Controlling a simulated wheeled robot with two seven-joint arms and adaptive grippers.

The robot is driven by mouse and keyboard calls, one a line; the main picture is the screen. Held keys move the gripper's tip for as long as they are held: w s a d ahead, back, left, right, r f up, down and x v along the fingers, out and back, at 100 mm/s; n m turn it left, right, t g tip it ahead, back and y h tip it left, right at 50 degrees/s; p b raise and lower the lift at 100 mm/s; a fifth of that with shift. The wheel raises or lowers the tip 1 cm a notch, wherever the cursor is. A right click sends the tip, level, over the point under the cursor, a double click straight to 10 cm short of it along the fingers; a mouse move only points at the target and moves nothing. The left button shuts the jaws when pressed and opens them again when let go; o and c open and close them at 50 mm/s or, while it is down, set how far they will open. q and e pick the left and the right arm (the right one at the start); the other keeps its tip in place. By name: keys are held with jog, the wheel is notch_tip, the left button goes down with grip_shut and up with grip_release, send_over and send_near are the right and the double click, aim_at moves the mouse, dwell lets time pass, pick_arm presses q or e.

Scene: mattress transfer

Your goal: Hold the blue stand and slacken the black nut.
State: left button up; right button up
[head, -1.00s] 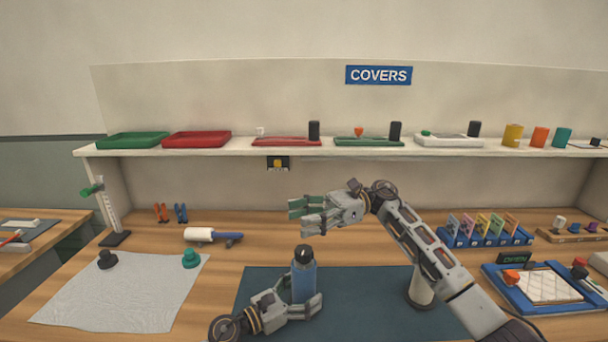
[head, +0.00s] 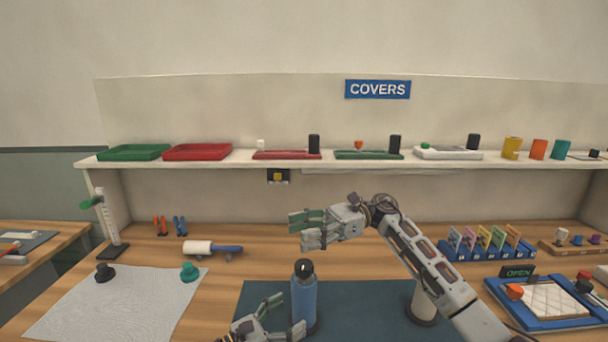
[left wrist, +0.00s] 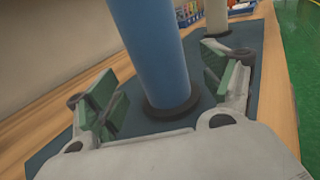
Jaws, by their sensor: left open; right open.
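The blue stand (head: 304,298) is an upright blue cylinder with a dark base on the dark mat. The black nut (head: 303,267) sits on its top. My left gripper (head: 287,317) is open low beside the stand. In the left wrist view the blue stand (left wrist: 150,50) rises just beyond and between the spread green-padded fingers (left wrist: 165,92), with no clear contact; its top is cut off. My right gripper (head: 301,229) is open and empty, its fingers pointing left, above the stand in the picture.
A pale post (head: 422,303) on a dark base stands right of the stand, partly behind my right arm. A white cloth (head: 115,305) with black and green knobs lies left. A white-and-blue tool (head: 212,248) lies behind. A shelf (head: 230,160) runs above.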

pick_arm(q)
jog(key=shift+v, duration=3.4)
jog(key=shift+r, duration=0.15)
pick_arm(e)
jog(key=shift+r, duration=0.15)
pick_arm(q)
notch_tip(320, 180, up, 9)
jog(key=p, duration=0.9)
pick_arm(e)
notch_tip(320, 180, up, 9)
pick_arm(q)
jog(key=shift+r+p, duration=0.4)
jog(key=shift+p, duration=0.15)
pick_arm(e)
jog(key=shift+r, duration=0.4)
